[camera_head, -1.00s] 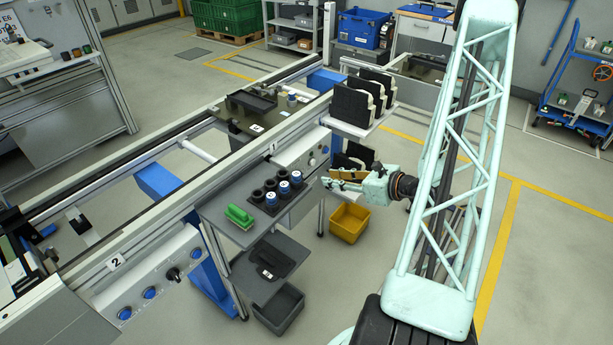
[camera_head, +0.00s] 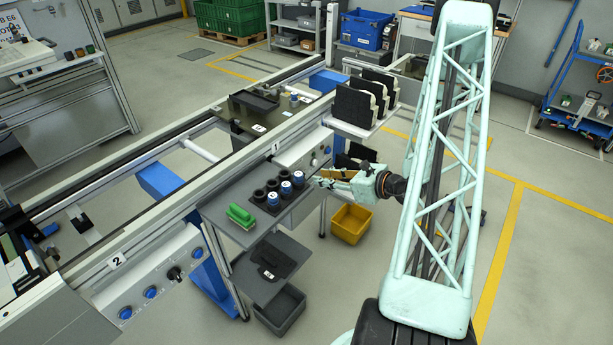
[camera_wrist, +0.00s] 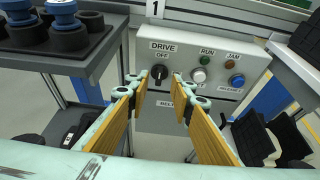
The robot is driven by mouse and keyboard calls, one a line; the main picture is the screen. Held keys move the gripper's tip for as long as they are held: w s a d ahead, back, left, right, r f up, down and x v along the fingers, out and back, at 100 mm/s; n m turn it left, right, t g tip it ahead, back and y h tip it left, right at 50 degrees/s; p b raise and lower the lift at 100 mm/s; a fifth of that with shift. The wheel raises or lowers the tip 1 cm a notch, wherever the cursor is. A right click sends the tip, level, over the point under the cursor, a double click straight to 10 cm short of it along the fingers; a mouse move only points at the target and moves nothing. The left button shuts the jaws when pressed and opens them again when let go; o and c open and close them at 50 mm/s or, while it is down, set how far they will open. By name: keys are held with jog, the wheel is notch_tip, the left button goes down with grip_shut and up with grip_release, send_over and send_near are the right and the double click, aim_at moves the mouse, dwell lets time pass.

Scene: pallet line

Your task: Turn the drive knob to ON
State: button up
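The drive knob (camera_wrist: 159,72) is black with a pale mark on its face. It sits under the labels DRIVE and OFF on a grey control panel (camera_wrist: 208,54) in the wrist view; its mark points up toward OFF. My gripper (camera_wrist: 159,84) is open, with wood-coloured pads on its fingers. In the wrist view the fingertips frame the knob left and right; contact cannot be made out. In the head view my gripper (camera_head: 328,179) is beside the panel (camera_head: 298,151) at station 1. Lettering below the knob is partly hidden by the fingers.
A grey shelf (camera_head: 222,207) with dark cups and a green block stands left of my gripper. Black parts (camera_head: 355,105) stand on a rack above; a yellow bin (camera_head: 350,224) is below.

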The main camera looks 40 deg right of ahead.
jog(key=x, duration=0.8)
jog(key=shift+w+f+b, duration=0.15)
jog(key=shift+w+b, duration=0.15)
jog(key=shift+b, duration=0.15)
jog(key=shift+a, duration=0.1)
grip_shut()
